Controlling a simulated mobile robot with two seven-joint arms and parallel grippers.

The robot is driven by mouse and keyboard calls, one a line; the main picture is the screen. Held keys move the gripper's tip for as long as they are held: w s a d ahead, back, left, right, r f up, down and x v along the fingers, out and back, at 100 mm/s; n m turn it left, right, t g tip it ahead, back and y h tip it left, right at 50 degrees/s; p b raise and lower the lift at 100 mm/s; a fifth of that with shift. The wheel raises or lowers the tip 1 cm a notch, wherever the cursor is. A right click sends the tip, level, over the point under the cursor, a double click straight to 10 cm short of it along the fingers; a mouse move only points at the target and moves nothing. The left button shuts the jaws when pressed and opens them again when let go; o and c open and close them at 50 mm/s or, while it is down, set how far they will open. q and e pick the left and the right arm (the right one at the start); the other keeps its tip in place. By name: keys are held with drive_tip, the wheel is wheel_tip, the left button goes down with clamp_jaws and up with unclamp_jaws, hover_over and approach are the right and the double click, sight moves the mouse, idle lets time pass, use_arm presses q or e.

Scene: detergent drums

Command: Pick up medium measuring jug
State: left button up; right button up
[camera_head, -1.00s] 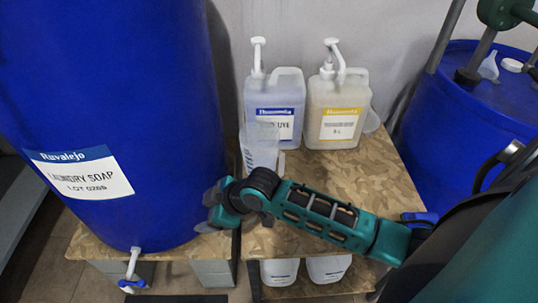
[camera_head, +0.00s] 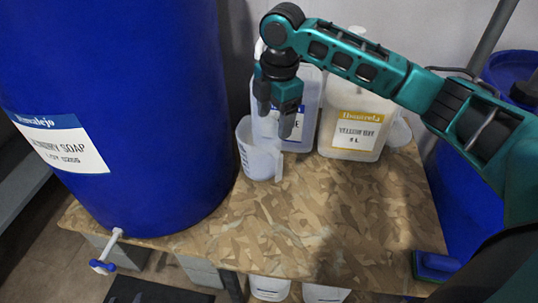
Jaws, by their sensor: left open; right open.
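A translucent white measuring jug (camera_head: 257,162) with dark scale marks stands upright on the wooden board, in front of the blue-label jug and beside the big blue drum. Its handle is on the right. My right gripper (camera_head: 276,122) is open and points down at the jug's rim, its fingers hiding part of the opening. I cannot tell whether they touch the jug. A second pale vessel (camera_head: 399,133) is partly hidden at the right behind the yellow-label jug. My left gripper is not in view.
The blue-label container (camera_head: 305,125) and yellow-label container (camera_head: 357,125) stand close behind, partly covered by my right arm. The blue drum (camera_head: 120,100) with its tap (camera_head: 107,252) fills the left. The wooden board (camera_head: 300,215) is clear in front.

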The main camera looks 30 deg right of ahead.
drive_tip(key=b, duration=0.2)
hover_over(277, 151)
drive_tip(key=a, duration=0.1)
drive_tip(key=f, duration=0.7)
drive_tip(key=shift+s, duration=0.4)
drive_tip(key=f, duration=0.1)
drive_tip(key=f+b, duration=0.1)
drive_tip(key=f, duration=0.1)
drive_tip(key=d+f+b, duration=0.1)
drive_tip(key=f, duration=0.1)
drive_tip(key=shift+w+f, duration=0.25)
drive_tip(key=shift+w, duration=0.15)
drive_tip(key=shift+r, duration=0.1)
clamp_jaws()
